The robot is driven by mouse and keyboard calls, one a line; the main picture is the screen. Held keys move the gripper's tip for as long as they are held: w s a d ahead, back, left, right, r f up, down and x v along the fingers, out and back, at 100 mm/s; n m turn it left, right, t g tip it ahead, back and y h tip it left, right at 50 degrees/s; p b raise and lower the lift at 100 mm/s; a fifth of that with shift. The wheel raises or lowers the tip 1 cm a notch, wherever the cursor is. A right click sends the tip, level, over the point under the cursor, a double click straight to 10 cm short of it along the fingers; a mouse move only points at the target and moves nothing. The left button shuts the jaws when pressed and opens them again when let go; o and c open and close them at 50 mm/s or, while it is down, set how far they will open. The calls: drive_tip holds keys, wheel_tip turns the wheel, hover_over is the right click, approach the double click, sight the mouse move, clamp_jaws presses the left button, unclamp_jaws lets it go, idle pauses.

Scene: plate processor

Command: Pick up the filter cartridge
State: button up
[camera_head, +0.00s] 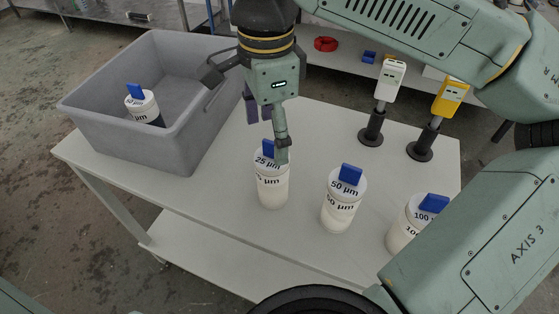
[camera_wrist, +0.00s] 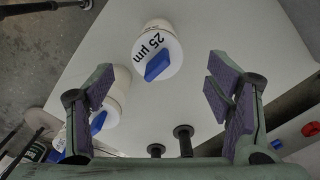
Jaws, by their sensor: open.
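Several white filter cartridges with blue top tabs are in view. The one marked 25 µm (camera_head: 271,188) stands upright on the table; its lid also shows in the wrist view (camera_wrist: 160,50). The 50 µm cartridge (camera_head: 340,207) and the 100 µm cartridge (camera_head: 405,228) stand to its right. Another cartridge (camera_head: 143,103) is in the grey bin, its label partly hidden. My gripper (camera_head: 266,132) is open and empty above the 25 µm cartridge, one finger covering part of its top. In the wrist view my gripper (camera_wrist: 158,82) has its fingers wide apart, with the 25 µm tab roughly centred between them.
The grey bin (camera_head: 95,124) sits on the table's left end. A white device (camera_head: 389,79) and a yellow device (camera_head: 450,98) stand on black bases at the back right. A red ring (camera_head: 326,44) lies on a surface behind. The white table (camera_head: 225,185) is bare left of the cartridges.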

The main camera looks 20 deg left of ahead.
drive_tip(key=f, duration=0.4)
drive_tip(key=shift+s, duration=0.2)
drive_tip(key=shift+w+d+f+p, duration=0.1)
drive_tip(key=shift+f+p, duration=0.25)
drive_tip(key=shift+f, duration=1.15)
drive_tip(key=shift+w+d+f+p, duration=0.1)
drive_tip(key=shift+f+p, duration=0.2)
drive_tip(key=shift+f, duration=1.2)
drive_tip(key=shift+c, duration=0.3)
drive_tip(key=c, duration=1.3)
drive_tip(key=shift+o, duration=0.2)
drive_tip(key=shift+r, duration=0.1)
wheel_tip(320, 180, up, 14)
drive_tip(key=p, duration=0.2)
drive_tip(key=shift+p, duration=0.35)
drive_tip(key=shift+a+r+p, duration=0.1)
drive_tip(key=shift+r+p, duration=1.05)
drive_tip(key=shift+r, duration=0.6)
wheel_tip(320, 180, up, 6)
hover_over(269, 143)
drive_tip(key=shift+w+f, duration=0.15)
drive_tip(key=shift+w, duration=0.05)
